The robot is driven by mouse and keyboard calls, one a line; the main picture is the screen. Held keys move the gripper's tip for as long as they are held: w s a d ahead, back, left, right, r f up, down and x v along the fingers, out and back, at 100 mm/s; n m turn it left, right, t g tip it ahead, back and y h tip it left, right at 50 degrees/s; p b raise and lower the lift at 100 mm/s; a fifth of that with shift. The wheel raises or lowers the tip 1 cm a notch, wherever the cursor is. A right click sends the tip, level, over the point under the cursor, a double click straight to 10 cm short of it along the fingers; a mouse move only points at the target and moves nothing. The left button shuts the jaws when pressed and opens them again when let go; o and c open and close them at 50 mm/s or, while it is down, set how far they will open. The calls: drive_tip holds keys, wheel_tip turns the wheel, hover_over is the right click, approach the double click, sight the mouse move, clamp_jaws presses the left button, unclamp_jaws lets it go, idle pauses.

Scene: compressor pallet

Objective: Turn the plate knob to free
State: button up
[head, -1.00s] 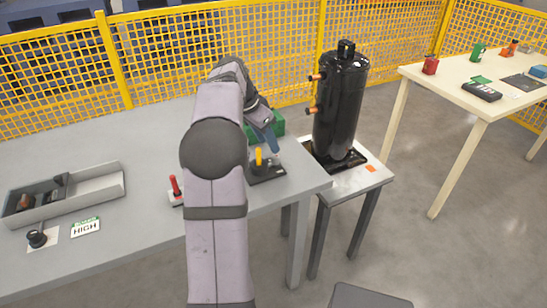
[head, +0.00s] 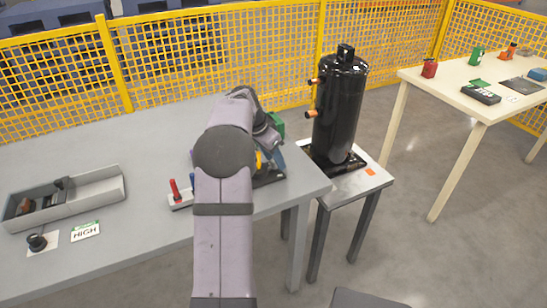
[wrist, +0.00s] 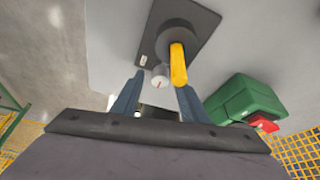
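A dark plate bearing a round black base and a yellow handle (wrist: 179,65) lies on the grey table. In the head view the yellow handle (head: 258,160) is mostly hidden by my arm. A small white round piece with a red mark (wrist: 160,77) shows beside the handle in the wrist view. My gripper (wrist: 158,100) is open, its two blue fingers apart with nothing between them. The yellow handle is ahead of the fingers, nearer the right one, with no clear contact. A separate black knob (head: 37,242) sits on a white card at the table's left.
A green block (wrist: 245,100) with a red part is close to the right finger. A white base (head: 181,200) with red and blue handles stands left of my arm. A grey tray (head: 100,188) and a HIGH label (head: 86,231) are further left. A black compressor (head: 340,110) stands at right.

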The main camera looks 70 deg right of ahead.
clamp_jaws()
drive_tip(key=shift+n, duration=0.3)
drive_tip(key=n, duration=0.2)
drive_tip(key=n+t+p, duration=0.1)
drive_tip(key=n, duration=0.1)
drive_tip(key=shift+s+a+r+t+h, duration=0.1)
drive_tip(key=shift+s+r+t+h, duration=0.1)
drive_tip(key=shift+t+h, duration=0.1)
drive_tip(key=n+t+p, duration=0.1)
drive_tip(key=n+p, duration=0.2)
drive_tip(key=n, duration=0.1)
drive_tip(key=shift+s+n+t, duration=0.1)
drive_tip(key=shift+n+t, duration=0.2)
drive_tip(key=shift+t, duration=0.1)
drive_tip(key=n+t, duration=0.1)
drive_tip(key=n, duration=0.2)
drive_tip(key=shift+f+y, duration=0.2)
drive_tip(key=shift+y, duration=0.2)
drive_tip(key=n, duration=0.2)
drive_tip(key=n+t+y, duration=0.1)
drive_tip(key=n, duration=0.1)
drive_tip(key=shift+s+d+n, duration=0.15)
drive_tip(key=shift+d+n, duration=0.05)
drive_tip(key=shift+n, duration=0.2)
